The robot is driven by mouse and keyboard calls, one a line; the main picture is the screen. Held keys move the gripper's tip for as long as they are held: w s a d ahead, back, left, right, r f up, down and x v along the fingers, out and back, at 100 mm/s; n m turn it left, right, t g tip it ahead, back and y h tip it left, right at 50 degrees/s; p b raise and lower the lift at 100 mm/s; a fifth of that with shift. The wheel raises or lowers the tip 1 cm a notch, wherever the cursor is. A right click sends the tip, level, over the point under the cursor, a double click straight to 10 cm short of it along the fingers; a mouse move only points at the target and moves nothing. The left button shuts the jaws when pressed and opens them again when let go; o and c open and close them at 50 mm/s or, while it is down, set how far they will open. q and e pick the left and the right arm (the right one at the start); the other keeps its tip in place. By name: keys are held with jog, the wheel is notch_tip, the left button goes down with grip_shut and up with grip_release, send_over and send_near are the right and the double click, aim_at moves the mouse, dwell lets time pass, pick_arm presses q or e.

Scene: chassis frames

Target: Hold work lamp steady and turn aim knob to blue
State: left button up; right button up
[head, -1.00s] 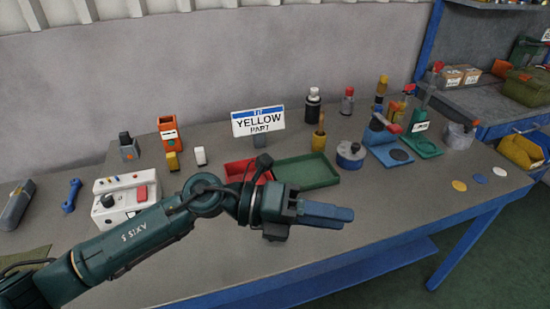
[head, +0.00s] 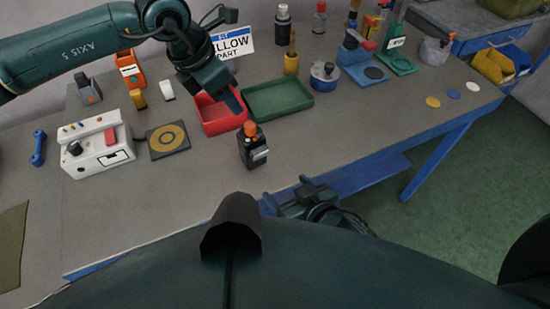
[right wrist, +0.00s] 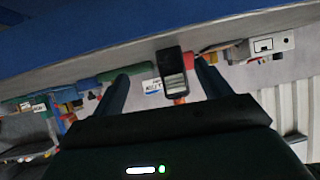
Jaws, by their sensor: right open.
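A small black upright unit with an orange cap and pale label, possibly the work lamp (head: 254,152), stands near the table's front edge. It shows in the right wrist view (right wrist: 171,68) between the finger lines. No blue mark is readable on it. My left gripper (head: 236,103) points down by the red tray, behind the unit and apart from it; I cannot tell whether its fingers are parted. My right gripper (head: 285,193) is open and empty at the front edge, short of the unit. Its two fingers show apart in the right wrist view (right wrist: 162,82).
A red tray (head: 221,124) and a green tray (head: 280,98) lie behind the unit. Bare tabletop (head: 190,200) lies left of the unit.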

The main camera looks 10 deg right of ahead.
jog(key=t, duration=0.1)
send_near(256, 147)
jog(key=shift+y, duration=0.3)
jog(key=x, duration=1.2)
jog(key=shift+w+d+f, duration=0.1)
jog(key=shift+w+f, duration=0.15)
jog(key=shift+w, duration=0.1)
jog(key=shift+c, duration=0.2)
